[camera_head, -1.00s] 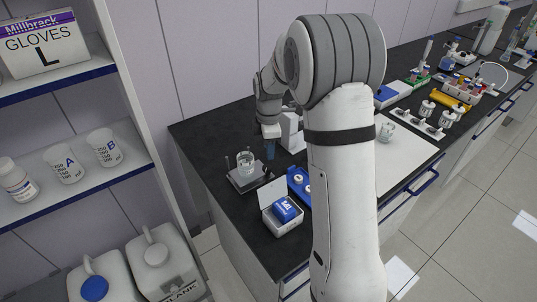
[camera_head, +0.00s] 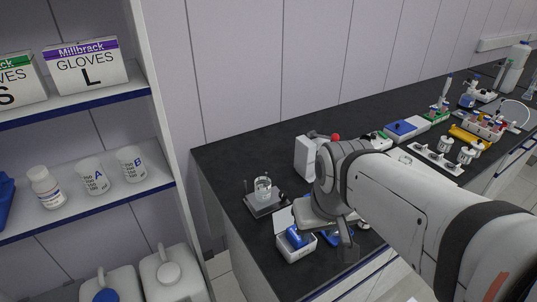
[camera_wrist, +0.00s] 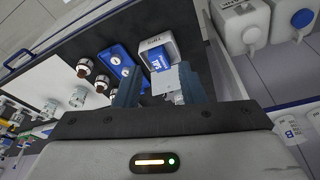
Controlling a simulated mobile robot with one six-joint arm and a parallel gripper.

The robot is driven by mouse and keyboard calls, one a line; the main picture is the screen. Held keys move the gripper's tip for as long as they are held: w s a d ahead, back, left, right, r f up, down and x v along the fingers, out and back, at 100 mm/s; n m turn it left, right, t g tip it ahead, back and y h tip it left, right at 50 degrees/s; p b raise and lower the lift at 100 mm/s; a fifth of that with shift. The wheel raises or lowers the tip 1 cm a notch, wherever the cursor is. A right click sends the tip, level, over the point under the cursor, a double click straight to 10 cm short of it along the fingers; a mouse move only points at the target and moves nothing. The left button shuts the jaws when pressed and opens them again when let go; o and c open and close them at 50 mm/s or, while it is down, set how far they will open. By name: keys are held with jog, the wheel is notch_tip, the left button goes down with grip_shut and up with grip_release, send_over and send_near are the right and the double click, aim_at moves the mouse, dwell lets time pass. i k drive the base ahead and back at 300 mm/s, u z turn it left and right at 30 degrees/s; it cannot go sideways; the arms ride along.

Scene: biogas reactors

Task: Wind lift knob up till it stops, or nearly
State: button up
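I cannot tell the lift knob for certain in any view. A white upright device (camera_head: 305,157) stands on the black bench, partly hidden by my arm, and a small red knob-like part (camera_head: 335,137) shows at its upper right. Left of it, a low dark stand (camera_head: 266,205) with thin posts carries a clear beaker (camera_head: 263,187). My gripper (camera_wrist: 158,90) shows in the wrist view with its two blue-grey fingers apart and nothing held between them. It is over the bench front, by the open white tip box (camera_wrist: 172,47), which also shows in the head view (camera_head: 296,250).
A blue rack (camera_wrist: 117,62) with white round pieces lies beside the tip box. Capped bottles (camera_head: 446,146), a yellow rack (camera_head: 468,137) and blue boxes (camera_head: 405,128) stand farther right. A shelf (camera_head: 85,205) with beakers and glove boxes is at the left.

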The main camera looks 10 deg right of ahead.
aim_at(283, 195)
jog(key=z, duration=0.2)
jog(key=k, duration=0.4)
jog(key=u, duration=2.15)
jog(key=k, duration=0.8)
jog(key=z, duration=1.5)
jog(key=i, duration=1)
jog(key=z, duration=0.05)
